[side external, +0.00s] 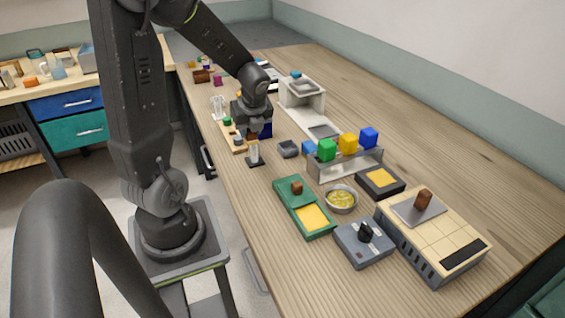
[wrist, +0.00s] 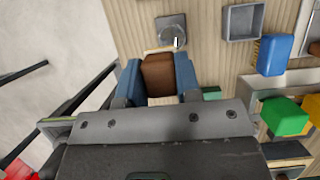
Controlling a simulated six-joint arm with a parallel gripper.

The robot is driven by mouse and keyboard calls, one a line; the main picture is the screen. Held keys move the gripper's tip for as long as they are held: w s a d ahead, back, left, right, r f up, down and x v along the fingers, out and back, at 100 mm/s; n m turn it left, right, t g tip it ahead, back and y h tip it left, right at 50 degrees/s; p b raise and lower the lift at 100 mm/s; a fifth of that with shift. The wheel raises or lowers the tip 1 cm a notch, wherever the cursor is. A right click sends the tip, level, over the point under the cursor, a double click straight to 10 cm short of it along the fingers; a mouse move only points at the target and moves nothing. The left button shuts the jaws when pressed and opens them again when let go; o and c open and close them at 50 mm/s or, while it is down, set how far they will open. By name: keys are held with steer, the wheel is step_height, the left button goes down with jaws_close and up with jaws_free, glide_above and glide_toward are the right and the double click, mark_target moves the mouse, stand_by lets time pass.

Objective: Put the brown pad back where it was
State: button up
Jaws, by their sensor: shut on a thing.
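My gripper (side external: 252,130) is low over a pale wooden board (side external: 228,138) on the table's left side. In the wrist view, the blue fingers of my gripper (wrist: 158,76) are shut on a brown block (wrist: 158,70), which looks like the brown pad. In the side view only a bit of brown shows under the gripper. A pale edge, likely of the board, shows around the pad in the wrist view. I cannot tell whether the pad touches the board. A green piece (side external: 227,121) stands on the board beside the gripper.
A small dark-based stand (side external: 254,161) with an upright clear piece is close in front of the gripper. A grey open box (side external: 288,148) is to its right. A rack with green (side external: 326,149), yellow and blue blocks stands further right. The table's far right is clear.

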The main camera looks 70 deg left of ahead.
steer(key=w+d+f, duration=0.1)
steer(key=w, duration=0.1)
steer(key=w+d+f, duration=0.2)
steer(key=w, duration=0.1)
steer(key=w+d+f, duration=0.1)
steer(key=w+f, duration=0.1)
steer(key=shift+w+d+f, duration=0.1)
steer(key=shift+w+d, duration=0.05)
steer(key=shift+d, duration=0.15)
steer(key=shift+f, duration=2)
steer(key=shift+f, duration=0.2)
steer(key=o, duration=0.9)
steer(key=shift+r, duration=0.15)
